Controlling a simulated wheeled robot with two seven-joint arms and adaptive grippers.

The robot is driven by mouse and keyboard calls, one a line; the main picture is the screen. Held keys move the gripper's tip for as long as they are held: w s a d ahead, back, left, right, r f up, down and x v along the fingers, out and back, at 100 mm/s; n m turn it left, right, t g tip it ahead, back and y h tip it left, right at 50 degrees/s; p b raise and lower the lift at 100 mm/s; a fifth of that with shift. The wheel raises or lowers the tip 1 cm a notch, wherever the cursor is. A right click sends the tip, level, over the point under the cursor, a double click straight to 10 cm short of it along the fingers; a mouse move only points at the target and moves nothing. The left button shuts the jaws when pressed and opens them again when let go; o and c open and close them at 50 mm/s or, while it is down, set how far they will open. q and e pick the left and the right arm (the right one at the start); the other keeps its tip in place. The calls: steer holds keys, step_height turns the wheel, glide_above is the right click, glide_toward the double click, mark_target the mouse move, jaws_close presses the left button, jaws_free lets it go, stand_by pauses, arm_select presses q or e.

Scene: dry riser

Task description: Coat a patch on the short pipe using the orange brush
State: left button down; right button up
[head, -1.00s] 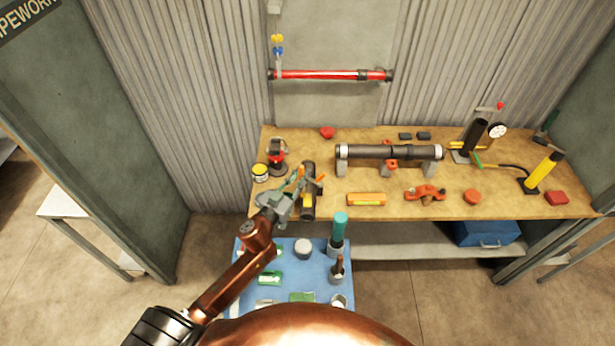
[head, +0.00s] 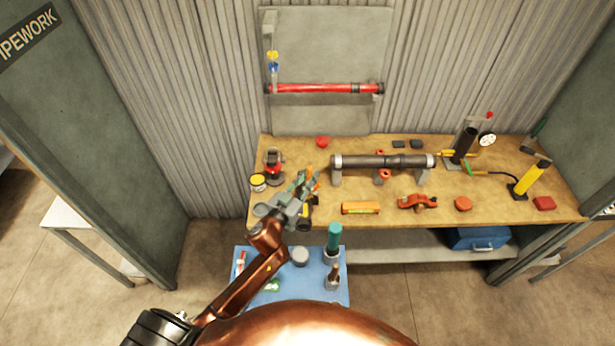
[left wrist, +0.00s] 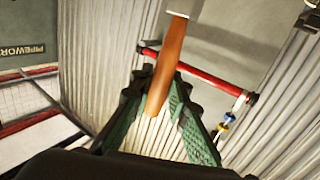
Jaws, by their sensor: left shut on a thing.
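My left gripper (head: 304,187) is over the left end of the bench, its green-padded fingers shut on the orange brush (left wrist: 170,60). In the head view a bit of orange (head: 309,171) shows at the fingertips. I cannot tell how far the brush is from the pipe. My right gripper is not in view.
A red-topped tool (head: 272,165) and a yellow tin (head: 258,182) stand left of the gripper. A long pipe (head: 395,161) rests on supports to the right, behind an orange level (head: 360,208) and a red clamp (head: 418,202). A blue cart (head: 315,280) stands in front.

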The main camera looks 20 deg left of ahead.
arm_select(q)
steer(key=shift+r+p, duration=0.85)
steer(key=shift+r, duration=0.3)
steer(key=shift+f, duration=0.1)
